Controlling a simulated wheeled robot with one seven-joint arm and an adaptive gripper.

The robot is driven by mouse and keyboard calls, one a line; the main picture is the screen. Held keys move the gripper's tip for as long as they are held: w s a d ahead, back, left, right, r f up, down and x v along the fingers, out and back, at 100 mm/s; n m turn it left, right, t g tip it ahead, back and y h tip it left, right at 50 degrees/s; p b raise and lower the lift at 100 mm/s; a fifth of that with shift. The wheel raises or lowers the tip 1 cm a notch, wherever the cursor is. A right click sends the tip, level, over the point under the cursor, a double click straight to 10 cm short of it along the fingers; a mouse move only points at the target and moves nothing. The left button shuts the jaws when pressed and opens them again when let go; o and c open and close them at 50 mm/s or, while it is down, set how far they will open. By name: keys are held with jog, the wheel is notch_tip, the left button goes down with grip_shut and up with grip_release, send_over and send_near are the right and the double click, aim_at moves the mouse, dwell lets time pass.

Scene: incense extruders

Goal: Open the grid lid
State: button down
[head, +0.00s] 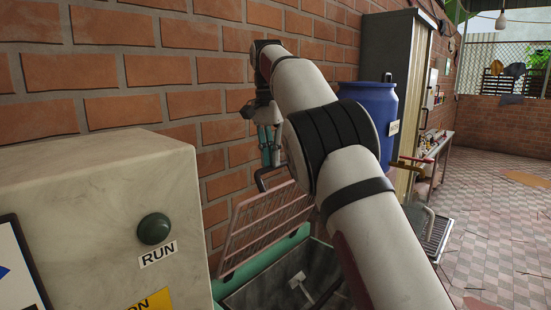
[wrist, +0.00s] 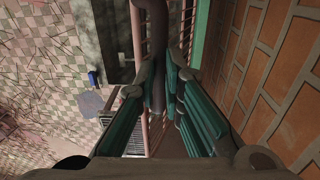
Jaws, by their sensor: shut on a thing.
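The grid lid (head: 258,222), a pinkish barred panel, is raised and tilted up towards the brick wall in the head view. Its dark handle (head: 262,180) is at its top edge. My gripper (head: 270,160) points down there with its teal fingers at the handle. In the wrist view my gripper (wrist: 163,78) is shut on the dark handle (wrist: 154,25), with the lid's bars (wrist: 137,35) beyond. The open trough (head: 262,290) below has a green rim and a pale part inside. My arm hides the lid's right side.
A machine cabinet (head: 95,205) with a green RUN button (head: 154,228) stands at the near left. The brick wall (head: 120,80) is close behind the lid. A blue barrel (head: 375,108) and a metal cupboard (head: 390,55) stand beyond my arm. Tiled floor (head: 500,225) is open at right.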

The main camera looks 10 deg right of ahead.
jog(key=shift+w+a+f, duration=0.15)
jog(key=shift+a+f, duration=0.1)
jog(key=shift+f, duration=0.35)
jog(key=shift+w+a+f, duration=0.15)
jog(key=shift+a+f, duration=0.1)
jog(key=shift+f, duration=0.3)
jog(key=c, duration=2)
grip_release()
jog(key=o, duration=0.4)
jog(key=shift+w+a+f, duration=0.15)
jog(key=shift+w+f, duration=0.1)
jog(key=shift+w, duration=0.05)
jog(key=shift+s+d+r, duration=0.1)
jog(key=shift+d+r, duration=0.15)
jog(key=shift+r, duration=0.05)
jog(key=shift+d, duration=0.1)
jog(key=shift+s, duration=0.15)
